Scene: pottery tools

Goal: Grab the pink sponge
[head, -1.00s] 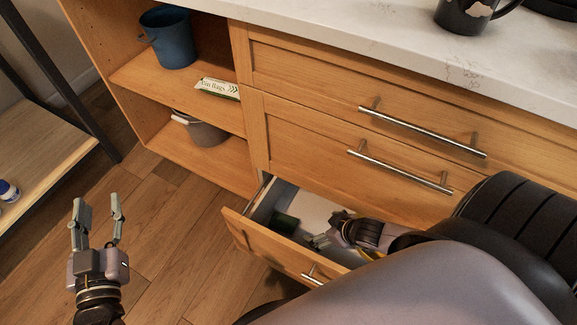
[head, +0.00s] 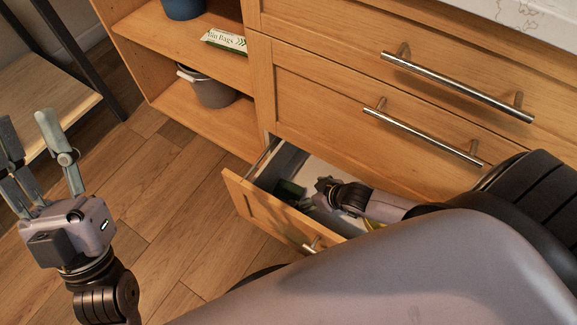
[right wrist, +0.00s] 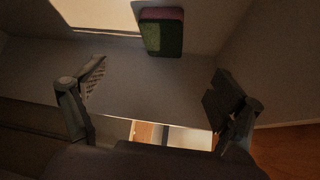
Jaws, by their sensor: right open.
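The sponge (head: 289,190) lies in the open bottom drawer (head: 262,207), toward its left end, and looks dark green in the head view. In the right wrist view the sponge (right wrist: 162,35) shows a dark green body with a pink layer along its far edge. My right gripper (head: 308,204) is inside the drawer, just right of the sponge. In the right wrist view its fingers (right wrist: 157,88) are wide apart with nothing between them, and the sponge is beyond them. My left gripper (head: 28,128) is open and empty over the floor at the left.
Drawer walls stand close around my right gripper. A yellow thing (head: 374,226) shows partly behind my right arm. Shelves at the left hold a blue bucket (head: 184,8), a bag box (head: 224,41) and a grey pot (head: 209,88). The floor before the shelves is clear.

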